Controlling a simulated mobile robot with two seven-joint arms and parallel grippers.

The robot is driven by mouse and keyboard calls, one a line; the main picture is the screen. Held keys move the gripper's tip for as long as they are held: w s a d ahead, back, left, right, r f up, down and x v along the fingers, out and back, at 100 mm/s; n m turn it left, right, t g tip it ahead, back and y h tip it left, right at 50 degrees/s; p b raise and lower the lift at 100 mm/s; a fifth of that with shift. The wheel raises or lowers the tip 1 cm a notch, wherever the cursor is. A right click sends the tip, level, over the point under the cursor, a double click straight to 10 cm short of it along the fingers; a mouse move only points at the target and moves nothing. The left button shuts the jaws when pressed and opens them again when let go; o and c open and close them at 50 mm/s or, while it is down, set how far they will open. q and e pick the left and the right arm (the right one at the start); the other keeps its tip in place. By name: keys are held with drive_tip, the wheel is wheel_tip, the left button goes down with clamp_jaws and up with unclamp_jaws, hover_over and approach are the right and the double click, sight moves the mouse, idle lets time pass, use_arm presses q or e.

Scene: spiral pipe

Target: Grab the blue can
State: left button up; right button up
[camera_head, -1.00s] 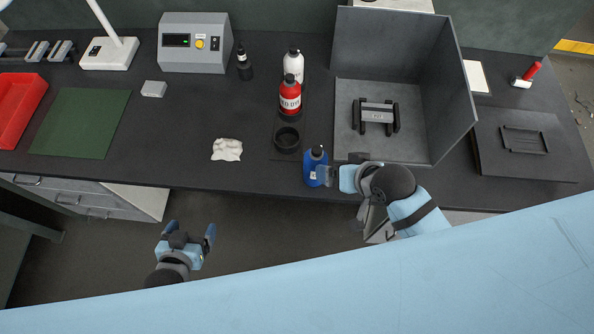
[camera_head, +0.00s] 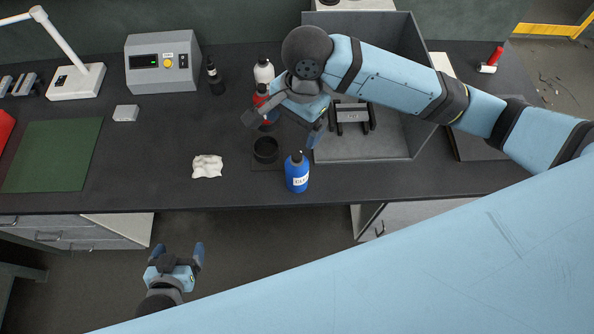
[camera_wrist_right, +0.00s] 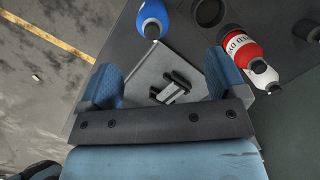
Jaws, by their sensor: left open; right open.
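The blue can (camera_head: 297,176), a bottle with a dark cap and white label, stands upright near the bench's front edge. Its blue body also shows at the top of the right wrist view (camera_wrist_right: 153,18), outside the fingers. My right gripper (camera_head: 284,129) is open above the bench, farther back than the blue can and apart from it; its fingers (camera_wrist_right: 164,80) show nothing held between them. My left gripper (camera_head: 178,252) is open and empty, low in front of the bench.
A red bottle (camera_head: 261,98), partly hidden by my right gripper, and a white bottle (camera_head: 263,71) stand behind. A black ring-like holder (camera_head: 265,149) and crumpled white cloth (camera_head: 207,166) lie left of the blue can. A grey open box (camera_head: 397,148) holds a dark bracket (camera_head: 351,117).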

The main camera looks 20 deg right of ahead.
sight(297, 155)
drive_tip(key=shift+m+h, duration=0.3)
drive_tip(key=shift+m, duration=0.2)
wheel_tip(297, 155, down, 8)
drive_tip(key=shift+s+r, duration=0.1)
drive_tip(key=shift+r, duration=0.1)
drive_tip(key=f, duration=0.3)
drive_tip(key=f+p, duration=0.1)
drive_tip(key=shift+s+d+f, duration=0.1)
drive_tip(key=shift+s+f, duration=0.25)
drive_tip(key=shift+s, duration=0.05)
drive_tip(key=shift+f, duration=0.45)
drive_tip(key=c, duration=1.5)
